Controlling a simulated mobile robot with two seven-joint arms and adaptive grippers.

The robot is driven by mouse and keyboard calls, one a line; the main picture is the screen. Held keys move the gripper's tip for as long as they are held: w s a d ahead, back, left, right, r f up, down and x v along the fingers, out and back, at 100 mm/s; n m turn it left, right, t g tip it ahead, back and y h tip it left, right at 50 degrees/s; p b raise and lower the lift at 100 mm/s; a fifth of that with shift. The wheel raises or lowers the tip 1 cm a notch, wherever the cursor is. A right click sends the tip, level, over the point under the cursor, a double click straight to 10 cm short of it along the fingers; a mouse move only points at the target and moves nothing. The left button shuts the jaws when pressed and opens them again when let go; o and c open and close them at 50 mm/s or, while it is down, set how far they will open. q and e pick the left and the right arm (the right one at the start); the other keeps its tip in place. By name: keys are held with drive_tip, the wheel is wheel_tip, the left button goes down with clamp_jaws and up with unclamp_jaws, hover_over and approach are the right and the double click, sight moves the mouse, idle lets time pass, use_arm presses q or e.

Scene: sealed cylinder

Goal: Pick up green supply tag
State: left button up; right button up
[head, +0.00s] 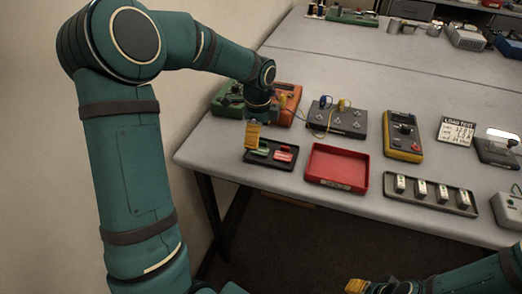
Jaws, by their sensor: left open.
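A green tag (264,151) lies in a small black tray (274,165) near the table's front left edge. A red tag (284,153) lies beside it on the right in the same tray. My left gripper (252,146), with yellow fingers, points down at the tray's left end, just left of the green tag. It is open, and part of the tray is hidden behind it. My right gripper (357,286) shows only in part at the bottom edge, low and away from the tray; its opening cannot be made out.
An empty red tray (338,184) sits right of the black tray. Behind stand a green and orange device, a grey box (338,125) with cables and a yellow meter (403,137). A dark rack (462,201) of small white items is at front right.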

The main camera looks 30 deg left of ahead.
sight(259, 149)
use_arm(q)
drive_tip(key=f+b, duration=0.1)
drive_tip(key=f, duration=0.4)
drive_tip(key=shift+w+f+b, duration=0.15)
drive_tip(key=shift+w+b, duration=0.05)
drive_tip(key=shift+b, duration=0.1)
drive_tip(key=c, duration=1.4)
clamp_jaws()
